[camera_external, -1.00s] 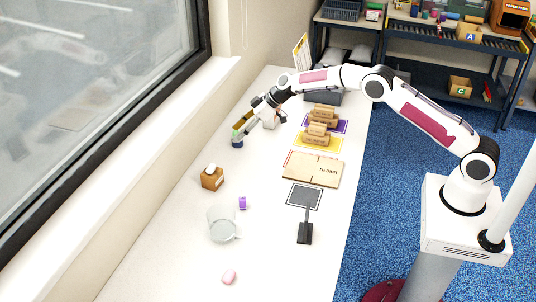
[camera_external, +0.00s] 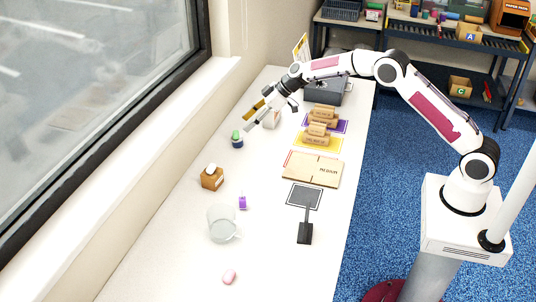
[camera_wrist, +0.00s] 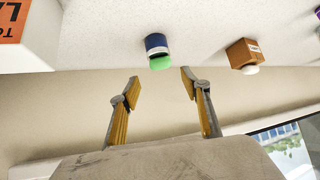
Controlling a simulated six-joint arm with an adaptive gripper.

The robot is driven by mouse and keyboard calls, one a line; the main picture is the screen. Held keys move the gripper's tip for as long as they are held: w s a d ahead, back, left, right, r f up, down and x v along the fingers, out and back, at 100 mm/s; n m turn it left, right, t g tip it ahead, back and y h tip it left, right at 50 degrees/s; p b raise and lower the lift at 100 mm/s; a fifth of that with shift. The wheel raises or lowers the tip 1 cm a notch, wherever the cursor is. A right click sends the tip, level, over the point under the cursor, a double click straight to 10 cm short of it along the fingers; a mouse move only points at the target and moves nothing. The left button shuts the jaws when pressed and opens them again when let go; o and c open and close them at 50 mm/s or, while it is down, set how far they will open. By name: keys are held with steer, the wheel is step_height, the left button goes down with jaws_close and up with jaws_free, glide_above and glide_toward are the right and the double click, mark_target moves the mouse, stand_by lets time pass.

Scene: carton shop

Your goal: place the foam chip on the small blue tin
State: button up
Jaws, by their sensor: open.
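The small blue tin (camera_external: 237,144) stands upright on the white table, left of the yellow mat. A green piece, which looks like the foam chip (camera_external: 236,134), rests on its top. In the wrist view the dark blue tin (camera_wrist: 156,42) appears upside down with the green chip (camera_wrist: 160,62) on its top face. My gripper (camera_external: 248,119) is open and empty, above and to the right of the tin. In the wrist view its fingertips (camera_wrist: 160,76) are spread wide, with the chip beyond the gap and touching neither finger.
A brown box with a white knob (camera_external: 212,180), a purple item (camera_external: 242,203), a glass mug (camera_external: 222,224) and a pink piece (camera_external: 229,277) stand nearer the camera. Wooden blocks on mats (camera_external: 318,138) and a MEDIUM board (camera_external: 313,168) lie to the right.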

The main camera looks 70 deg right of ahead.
steer(key=v, duration=0.6)
steer(key=shift+r, duration=0.15)
stand_by(0.8)
steer(key=s+a+r+m+g, duration=0.1)
steer(key=s+a+r, duration=0.35)
steer(key=s, duration=0.35)
steer(key=s+a+r, duration=0.4)
steer(key=s+r, duration=0.2)
steer(key=s, duration=0.3)
steer(key=s+a+r+m+g, duration=0.1)
steer(key=s+a+r, duration=0.35)
steer(key=s, duration=0.35)
steer(key=s+f+m+h, duration=0.1)
steer(key=s+f, duration=0.1)
steer(key=s, duration=1.2)
steer(key=s+f+m+h, duration=0.1)
steer(key=s+h, duration=0.1)
steer(key=s, duration=1.3)
steer(key=shift+a+f+m+g, duration=0.25)
steer(key=shift+f+m+g, duration=0.05)
steer(key=shift+f+g, duration=0.1)
